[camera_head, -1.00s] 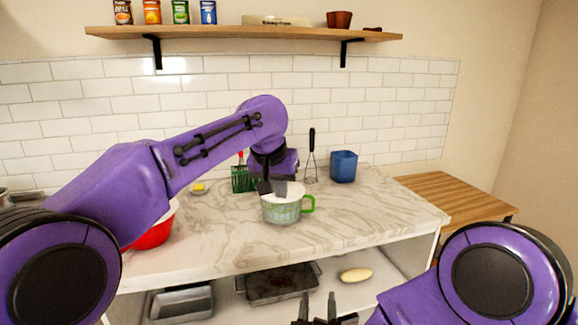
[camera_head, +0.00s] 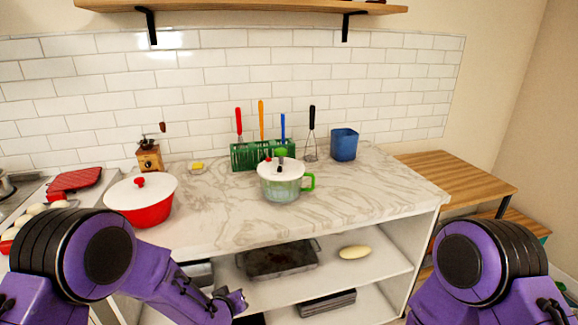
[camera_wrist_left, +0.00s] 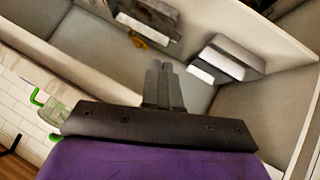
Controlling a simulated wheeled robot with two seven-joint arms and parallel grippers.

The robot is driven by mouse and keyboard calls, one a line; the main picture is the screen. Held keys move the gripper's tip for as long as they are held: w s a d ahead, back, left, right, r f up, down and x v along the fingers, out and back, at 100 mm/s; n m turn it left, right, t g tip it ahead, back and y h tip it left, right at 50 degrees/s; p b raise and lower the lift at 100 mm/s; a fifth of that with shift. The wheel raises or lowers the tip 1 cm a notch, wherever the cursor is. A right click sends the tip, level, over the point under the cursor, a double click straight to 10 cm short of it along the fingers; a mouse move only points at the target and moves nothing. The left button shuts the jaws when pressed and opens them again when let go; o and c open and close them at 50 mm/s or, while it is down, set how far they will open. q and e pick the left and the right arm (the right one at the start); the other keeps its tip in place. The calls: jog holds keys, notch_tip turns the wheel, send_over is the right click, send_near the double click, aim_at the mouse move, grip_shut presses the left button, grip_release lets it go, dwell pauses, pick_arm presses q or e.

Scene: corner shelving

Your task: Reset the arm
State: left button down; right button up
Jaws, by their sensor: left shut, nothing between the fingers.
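My left arm (camera_head: 165,278) is folded low at the left of the head view, its forearm reaching down in front of the counter. My left gripper shows in the left wrist view (camera_wrist_left: 163,68), its two fingers together and nothing between them. In the head view its fingers are not clearly seen. My right arm (camera_head: 470,265) shows at the lower right of the head view. The right gripper is out of the picture.
A green pot with a white lid (camera_head: 282,187) stands on the marble counter (camera_head: 225,220). A red pot (camera_head: 143,212) is at its left. A green utensil rack (camera_head: 248,157) and blue cup (camera_head: 344,145) stand behind. Lower shelves hold a dark tray (camera_head: 278,262) and a yellowish oval object (camera_head: 355,252).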

pick_arm(q)
jog(key=s+a+f+g+y, duration=0.1)
jog(key=s+a+f, duration=0.3)
jog(key=s, duration=0.8)
jog(key=s+a+f+n+g+y, duration=0.1)
jog(key=s+a+f, duration=0.4)
jog(key=s, duration=0.7)
jog(key=s+a+f+n+g+y, duration=0.1)
jog(key=s+a+f+g, duration=0.3)
jog(key=s, duration=0.8)
jog(key=shift+s+a+f+g+y, duration=0.15)
jog(key=shift+s+a+g+y, duration=0.4)
jog(key=shift+a, duration=0.7)
pick_arm(e)
jog(key=s+d+f+n+g+h, duration=0.1)
jog(key=s+d+f+g, duration=0.1)
jog(key=s, duration=0.4)
jog(key=s+d+f+n+g, duration=0.1)
jog(key=s+d+f+g, duration=0.1)
jog(key=s+d+f, duration=0.2)
jog(key=s+d+f+n+g+h, duration=0.1)
jog(key=s+d+f+g, duration=0.1)
jog(key=s+d, duration=0.4)
jog(key=s+f, duration=0.1)
jog(key=s, duration=0.2)
jog(key=shift+s+d+h, duration=0.15)
jog(key=shift+d+h, duration=0.15)
jog(key=shift+d, duration=0.1)
